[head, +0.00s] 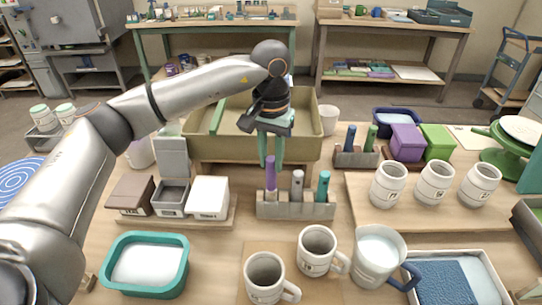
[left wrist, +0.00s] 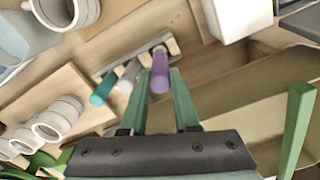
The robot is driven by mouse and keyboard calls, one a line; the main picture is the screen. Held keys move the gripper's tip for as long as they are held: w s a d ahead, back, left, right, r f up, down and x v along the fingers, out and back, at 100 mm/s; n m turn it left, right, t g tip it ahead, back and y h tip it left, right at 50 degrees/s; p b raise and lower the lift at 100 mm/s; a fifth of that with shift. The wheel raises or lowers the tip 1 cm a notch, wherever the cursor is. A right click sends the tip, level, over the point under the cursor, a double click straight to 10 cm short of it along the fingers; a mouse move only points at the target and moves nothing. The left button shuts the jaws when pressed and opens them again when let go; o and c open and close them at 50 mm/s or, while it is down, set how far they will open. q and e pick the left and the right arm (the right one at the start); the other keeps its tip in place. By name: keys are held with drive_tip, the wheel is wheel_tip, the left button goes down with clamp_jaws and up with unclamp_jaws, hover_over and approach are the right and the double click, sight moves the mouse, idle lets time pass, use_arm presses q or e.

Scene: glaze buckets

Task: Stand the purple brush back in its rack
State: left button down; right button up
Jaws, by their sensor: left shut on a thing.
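The purple brush (head: 270,174) is upright at the left end of the grey rack (head: 296,210), its top higher than its neighbours. Its lower end is at the rack's top; I cannot tell how deep it sits. My left gripper (head: 271,163) comes from above with green fingers shut on the purple brush, which also shows between the fingertips in the left wrist view (left wrist: 159,74). A grey brush (head: 297,184) and a teal brush (head: 322,186) stand in the same rack. My right gripper is not in view.
Mugs (head: 318,250) stand in front, and cups (head: 388,184) on a board at right. A large olive tub (head: 200,140) is behind the rack.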

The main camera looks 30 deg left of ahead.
sight(271, 171)
use_arm(q)
drive_tip(key=shift+f, duration=0.1)
idle(0.4)
drive_tip(key=shift+f+b, duration=0.75)
drive_tip(key=shift+f, duration=0.35)
drive_tip(key=shift+f+b, duration=0.45)
drive_tip(key=shift+f, duration=0.25)
idle(0.6)
drive_tip(key=shift+c, duration=0.9)
unclamp_jaws()
drive_tip(key=shift+r+p, duration=2.6)
drive_tip(key=shift+r, duration=0.95)
